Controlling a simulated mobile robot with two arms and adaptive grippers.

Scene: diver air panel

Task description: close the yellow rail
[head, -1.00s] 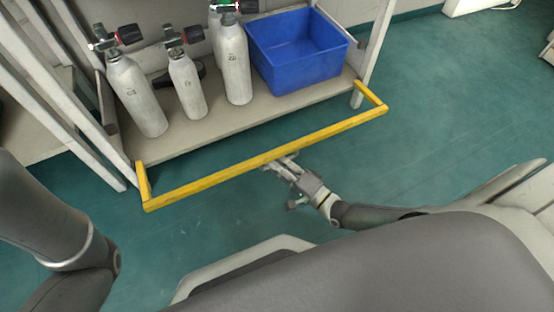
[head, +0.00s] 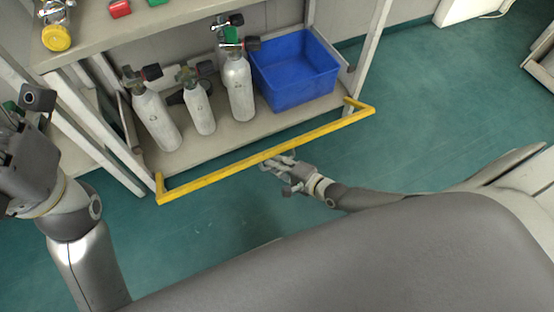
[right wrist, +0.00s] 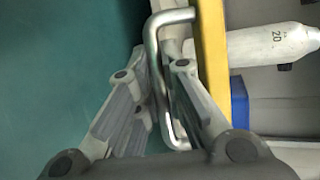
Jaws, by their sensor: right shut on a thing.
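The yellow rail (head: 262,158) is a long bar with short side arms. It stands out in front of the lower shelf of a rack and spans its width. In the right wrist view its bar (right wrist: 212,60) carries a bent metal handle (right wrist: 153,65). My right gripper (head: 272,160) is at the middle of the rail, on its front side. In the right wrist view its fingers (right wrist: 160,110) are on either side of the handle and shut on it. My left arm shows at the left edge of the head view, but I cannot make out its fingers.
Several grey cylinders (head: 237,85) and a blue bin (head: 295,72) stand on the lower shelf (head: 225,133) behind the rail. An upper shelf (head: 150,27) holds a gauge and coloured blocks. The green floor (head: 440,110) at the right is clear.

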